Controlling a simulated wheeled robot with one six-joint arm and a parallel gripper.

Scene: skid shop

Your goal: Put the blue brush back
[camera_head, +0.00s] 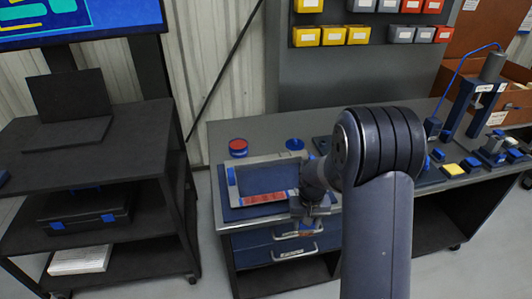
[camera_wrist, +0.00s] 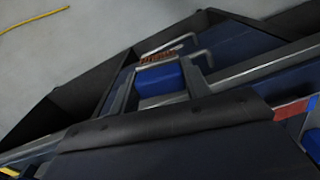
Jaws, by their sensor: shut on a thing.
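The blue brush (camera_wrist: 160,79) shows in the wrist view, with brown bristles at its far end. My gripper (camera_wrist: 158,88) is shut on it, one finger on each side of the blue body. In the head view my gripper (camera_head: 308,213) is at the front edge of the workbench (camera_head: 222,213), above the blue drawers and beside the right end of a tray's red strip. The brush is mostly hidden there by my gripper.
A grey-rimmed blue tray (camera_head: 232,190) with a red strip (camera_head: 264,198) lies on the bench's left end. A red-topped round container (camera_head: 238,147) and a blue one (camera_head: 295,144) stand behind it. Blue drawers (camera_head: 252,240) with handles are below. A dark cart (camera_head: 75,145) stands left.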

